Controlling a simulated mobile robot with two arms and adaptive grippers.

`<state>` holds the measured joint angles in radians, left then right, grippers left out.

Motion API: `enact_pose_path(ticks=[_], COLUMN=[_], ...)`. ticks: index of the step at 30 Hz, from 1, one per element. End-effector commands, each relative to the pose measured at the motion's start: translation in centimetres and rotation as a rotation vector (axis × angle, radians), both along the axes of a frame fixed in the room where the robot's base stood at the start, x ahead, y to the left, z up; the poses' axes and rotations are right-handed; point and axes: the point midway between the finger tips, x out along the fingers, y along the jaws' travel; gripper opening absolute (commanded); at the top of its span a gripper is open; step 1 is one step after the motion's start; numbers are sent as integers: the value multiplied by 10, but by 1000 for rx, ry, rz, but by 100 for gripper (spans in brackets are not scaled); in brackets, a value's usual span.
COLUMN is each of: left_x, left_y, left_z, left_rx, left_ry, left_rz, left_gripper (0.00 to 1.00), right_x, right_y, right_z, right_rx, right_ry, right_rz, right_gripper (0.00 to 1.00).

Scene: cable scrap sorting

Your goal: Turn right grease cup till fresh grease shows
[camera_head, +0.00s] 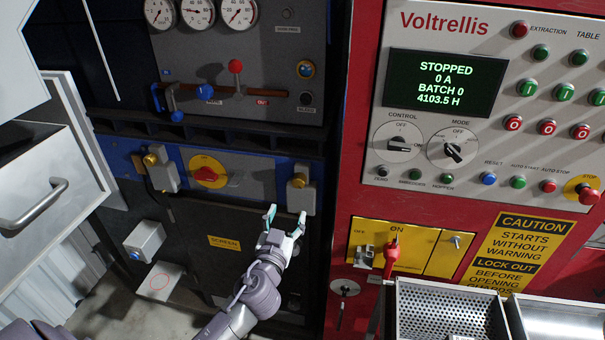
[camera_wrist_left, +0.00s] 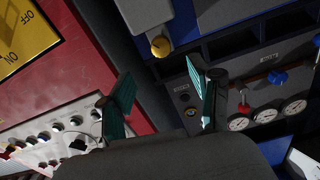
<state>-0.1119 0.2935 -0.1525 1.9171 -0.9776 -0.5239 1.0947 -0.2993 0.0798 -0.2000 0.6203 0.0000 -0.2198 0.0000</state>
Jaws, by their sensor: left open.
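The right grease cup (camera_head: 299,181) is a brass-yellow cup on a grey block at the right end of the blue strip. It also shows in the left wrist view (camera_wrist_left: 160,46), above the gap between the fingers. My left gripper (camera_head: 285,217) is open and empty, just below and left of that cup in the head view, with no contact visible. Its green-padded fingers also show in the left wrist view (camera_wrist_left: 160,88). The left grease cup (camera_head: 151,160) sits on a similar block further left. No grease can be made out. My right gripper is out of view.
A red-and-yellow rotary switch (camera_head: 208,173) sits between the cups. Above are gauges (camera_head: 197,12) and a lever with a red knob (camera_head: 235,67). The red control cabinet (camera_head: 355,120) stands close on the right. A perforated tray (camera_head: 450,300) is at lower right.

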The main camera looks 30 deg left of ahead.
Motion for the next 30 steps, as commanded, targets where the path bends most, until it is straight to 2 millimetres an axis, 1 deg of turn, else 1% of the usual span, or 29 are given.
enact_pose_path(ticks=[2,5,8,15,21,24,30], left_x=[4,15,33,83,115,125,133], left_y=[1,4,9,22,30,32,34], left_z=[1,3,4,4,1,0,-1], left_rx=[0,1,3,3,1,2,1], left_ry=[0,-1,0,0,-1,1,0], left_rz=[-1,0,1,0,0,0,-1], left_gripper=[63,63,63,63,63,63,63], right_x=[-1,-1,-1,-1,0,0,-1], right_y=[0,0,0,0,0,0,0], right_z=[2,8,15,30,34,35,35], right_rx=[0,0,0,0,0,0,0], right_ry=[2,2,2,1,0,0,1], right_rz=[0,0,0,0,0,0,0], right_gripper=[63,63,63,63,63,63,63])
